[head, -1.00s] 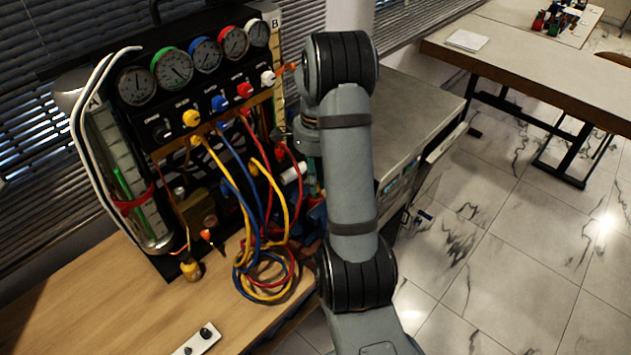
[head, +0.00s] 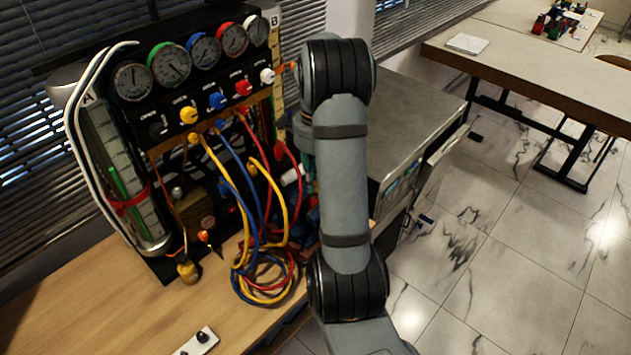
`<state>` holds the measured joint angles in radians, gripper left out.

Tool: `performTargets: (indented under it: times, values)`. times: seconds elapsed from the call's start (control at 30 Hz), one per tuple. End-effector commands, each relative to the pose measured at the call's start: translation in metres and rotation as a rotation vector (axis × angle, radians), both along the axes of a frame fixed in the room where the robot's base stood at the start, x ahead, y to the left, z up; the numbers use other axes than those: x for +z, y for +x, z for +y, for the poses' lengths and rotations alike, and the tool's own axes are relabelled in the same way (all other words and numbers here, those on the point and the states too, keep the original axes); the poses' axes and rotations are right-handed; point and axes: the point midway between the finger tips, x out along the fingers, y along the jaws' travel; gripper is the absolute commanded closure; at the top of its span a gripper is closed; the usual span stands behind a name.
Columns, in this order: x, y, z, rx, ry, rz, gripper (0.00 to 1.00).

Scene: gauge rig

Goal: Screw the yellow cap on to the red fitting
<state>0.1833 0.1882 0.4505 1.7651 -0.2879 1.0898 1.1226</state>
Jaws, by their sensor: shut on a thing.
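My arm stands at the right of the gauge panel (head: 165,140), and my gripper is hidden behind it. I cannot see the fingers or what they hold. I cannot make out a loose yellow cap. A yellow knob (head: 188,115) and a red knob (head: 243,87) sit in the panel's row of knobs. A red hose end (head: 244,111) is at the port row below. I cannot tell which red part is the fitting. A small yellow-brown piece (head: 188,270) is at the panel's lower left, by the wooden bench (head: 130,310).
Yellow, blue and red hoses (head: 262,275) hang in front of the panel and coil at the bench edge. A grey cabinet (head: 415,100) stands behind my arm. A white plate with black knobs (head: 200,340) lies at the front. Open floor lies to the right.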

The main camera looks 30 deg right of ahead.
Motion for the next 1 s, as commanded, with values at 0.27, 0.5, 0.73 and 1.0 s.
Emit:
performTargets:
  times: [0.27,0.5,0.73,1.0]
  values:
    - [-0.0023,0.0009,0.0,-0.243,-0.002,-0.001,0.96]
    - [-0.0003,0.0004,-0.0001,-0.346,-0.001,0.001,0.96]
    - [0.0001,0.0004,-0.0001,-0.347,-0.001,0.001,0.96]
    - [-0.0024,0.001,-0.0001,-0.49,-0.002,-0.001,0.96]
